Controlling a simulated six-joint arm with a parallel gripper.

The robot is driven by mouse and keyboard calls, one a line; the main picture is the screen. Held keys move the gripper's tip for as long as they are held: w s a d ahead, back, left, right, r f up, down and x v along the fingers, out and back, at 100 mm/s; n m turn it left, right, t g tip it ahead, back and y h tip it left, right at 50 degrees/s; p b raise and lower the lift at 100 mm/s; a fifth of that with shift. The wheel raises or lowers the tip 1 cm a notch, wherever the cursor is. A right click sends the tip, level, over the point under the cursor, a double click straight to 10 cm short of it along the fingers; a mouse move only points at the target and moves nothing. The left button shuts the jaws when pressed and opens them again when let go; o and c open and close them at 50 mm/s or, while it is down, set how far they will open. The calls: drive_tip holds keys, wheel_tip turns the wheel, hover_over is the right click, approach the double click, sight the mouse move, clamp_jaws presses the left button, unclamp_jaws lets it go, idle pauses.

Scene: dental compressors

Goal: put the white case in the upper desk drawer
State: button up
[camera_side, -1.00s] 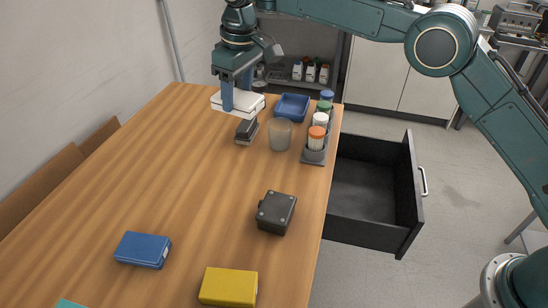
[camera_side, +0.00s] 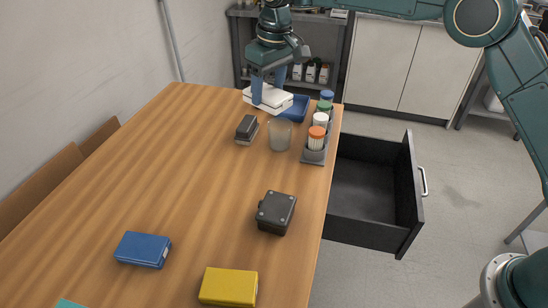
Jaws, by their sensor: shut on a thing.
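My gripper (camera_side: 270,88) is shut on the white case (camera_side: 268,99), its blue fingers on either side of it. The case is held above the far part of the desk, partly in front of a blue tray (camera_side: 298,107). The upper desk drawer (camera_side: 366,190) is black, pulled out to the right of the desk, and its visible inside is empty. The drawer's front carries a silver handle (camera_side: 424,181).
A glass (camera_side: 279,135) and a dark rack with several capped bottles (camera_side: 313,157) stand near the desk's right edge. A black and grey case (camera_side: 246,129), black box (camera_side: 276,212), blue box (camera_side: 143,249) and yellow box (camera_side: 229,287) lie on the desk (camera_side: 175,180).

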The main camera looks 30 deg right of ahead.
drive_tip(key=s+d+f+m, duration=0.2)
drive_tip(key=s+d+m, duration=0.25)
drive_tip(key=d, duration=0.75)
drive_tip(key=m+g+h, duration=0.2)
drive_tip(key=m, duration=2.4)
hover_over(373, 178)
wheel_tip(373, 178, down, 18)
drive_tip(key=shift+w+a+f, duration=0.1)
drive_tip(key=shift+a+f, duration=0.1)
drive_tip(key=shift+a, duration=0.1)
drive_tip(key=shift+f, duration=0.1)
wheel_tip(373, 178, down, 20)
drive_tip(key=shift+r, duration=0.15)
drive_tip(key=shift+f, duration=0.2)
